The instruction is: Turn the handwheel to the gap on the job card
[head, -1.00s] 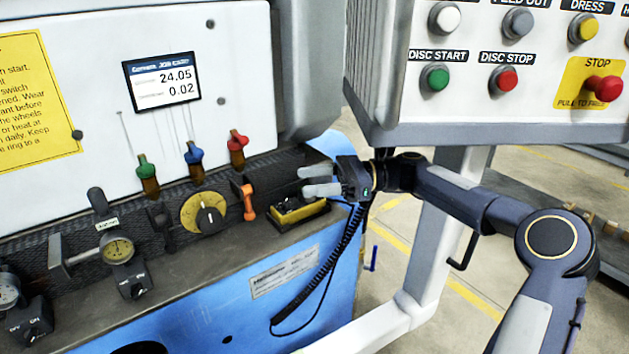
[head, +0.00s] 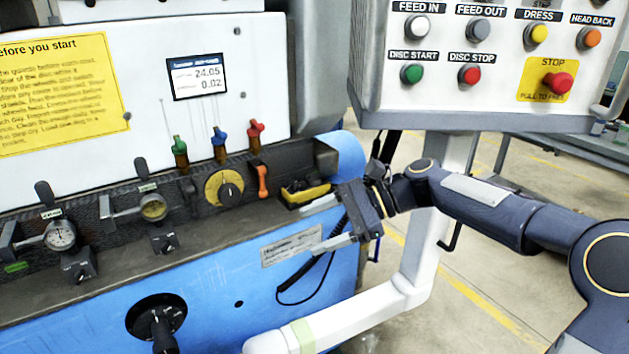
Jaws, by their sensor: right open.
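The handwheel (head: 157,318) is a black wheel with a handle on the blue front of the machine, at the bottom left; the lower part of its handle is cut off by the picture edge. The job card screen (head: 197,76) on the white panel reads 24.05 and 0.02; its small lettering is blurred. My right gripper (head: 313,249) is open and empty in front of the blue front, right of the handwheel and apart from it. My left gripper is out of view.
A push-button box (head: 460,100) with a red stop button (head: 557,83) hangs at the upper right. A yellow-black pendant (head: 304,192) lies behind my gripper. A white tube (head: 350,318) crosses low.

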